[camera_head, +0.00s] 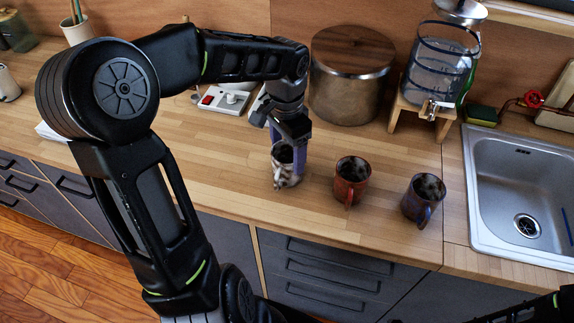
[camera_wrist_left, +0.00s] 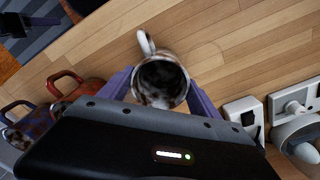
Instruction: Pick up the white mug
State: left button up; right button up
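The white mug (camera_head: 286,166), with dark markings, stands upright on the wooden counter at the left of a row of mugs. It also shows in the left wrist view (camera_wrist_left: 160,84), seen from above, its handle toward the top. My left gripper (camera_head: 291,150) is lowered over it, with one purple finger on either side of the mug body. The fingers (camera_wrist_left: 160,86) lie very close to the mug's sides; whether they press on it cannot be told. The fingertips are partly hidden.
A red mug (camera_head: 351,181) and a blue-handled dark mug (camera_head: 423,199) stand to the right. A wood-lidded pot (camera_head: 351,84), a glass dispenser (camera_head: 440,70) and a white power strip (camera_head: 223,99) are behind. The sink (camera_head: 520,190) is at right. Counter in front is clear.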

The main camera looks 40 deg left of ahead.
pick_arm(q)
jog(key=c, duration=1.2)
notch_tip(320, 180, up, 10)
jog(key=shift+b, duration=0.55)
